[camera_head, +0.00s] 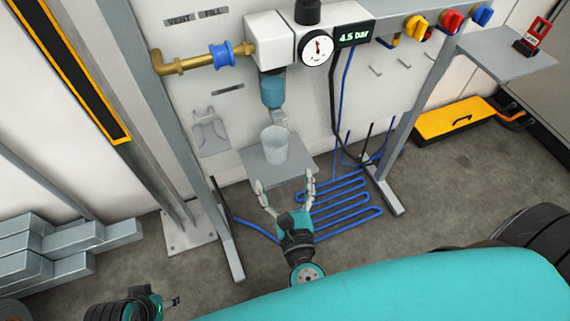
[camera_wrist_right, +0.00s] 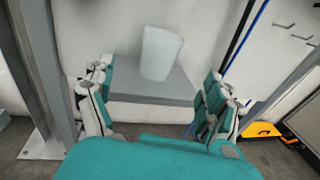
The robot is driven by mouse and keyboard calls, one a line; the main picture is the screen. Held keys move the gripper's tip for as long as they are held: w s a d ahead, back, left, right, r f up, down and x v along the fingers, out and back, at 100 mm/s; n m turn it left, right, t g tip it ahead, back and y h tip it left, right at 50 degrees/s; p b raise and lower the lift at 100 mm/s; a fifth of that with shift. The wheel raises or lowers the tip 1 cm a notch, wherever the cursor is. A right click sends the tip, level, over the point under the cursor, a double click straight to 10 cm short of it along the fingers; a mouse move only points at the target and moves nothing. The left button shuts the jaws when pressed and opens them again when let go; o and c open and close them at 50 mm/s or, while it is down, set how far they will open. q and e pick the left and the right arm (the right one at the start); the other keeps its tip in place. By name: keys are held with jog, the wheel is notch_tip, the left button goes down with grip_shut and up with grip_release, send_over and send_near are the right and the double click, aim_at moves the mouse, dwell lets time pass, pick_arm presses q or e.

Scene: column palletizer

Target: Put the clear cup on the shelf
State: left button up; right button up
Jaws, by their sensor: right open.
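The clear cup (camera_head: 274,147) stands upright on a small grey wall shelf (camera_head: 255,165), below the blue bowl of the filter unit. In the right wrist view the cup (camera_wrist_right: 161,54) looks pale and translucent, on the grey shelf (camera_wrist_right: 150,97). My right gripper (camera_head: 286,180) is open and empty in front of the shelf, its two fingers spread and pointing at it. In the right wrist view the cup is beyond the fingers, apart from them. My left gripper (camera_head: 174,301) is at the lower left, far from the cup; its finger opening is too small to tell.
A drain nozzle (camera_head: 280,117) hangs just above the cup. Blue coiled tubing (camera_head: 340,200) and frame posts flank the shelf. Another grey shelf (camera_head: 500,62) at upper right carries a red device (camera_head: 532,38).

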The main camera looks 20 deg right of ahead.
jog(key=shift+s+d, duration=0.1)
jog(key=shift+s, duration=0.05)
jog(key=s+d+f+m+g+h, duration=0.3)
jog(key=d+f+m+g, duration=0.3)
jog(key=d+m, duration=0.75)
jog(key=s+a+f+m+g+y, duration=0.2)
jog(key=s+a+m+g+y, duration=0.1)
jog(key=m, duration=0.6)
jog(key=s+a+f+m+g+y, duration=0.3)
jog(key=s+m, duration=0.3)
jog(key=m, duration=0.3)
jog(key=shift+s+g, duration=0.15)
jog(key=shift+g, duration=0.75)
jog(key=shift+a+m, duration=0.1)
jog(key=shift+m, duration=0.15)
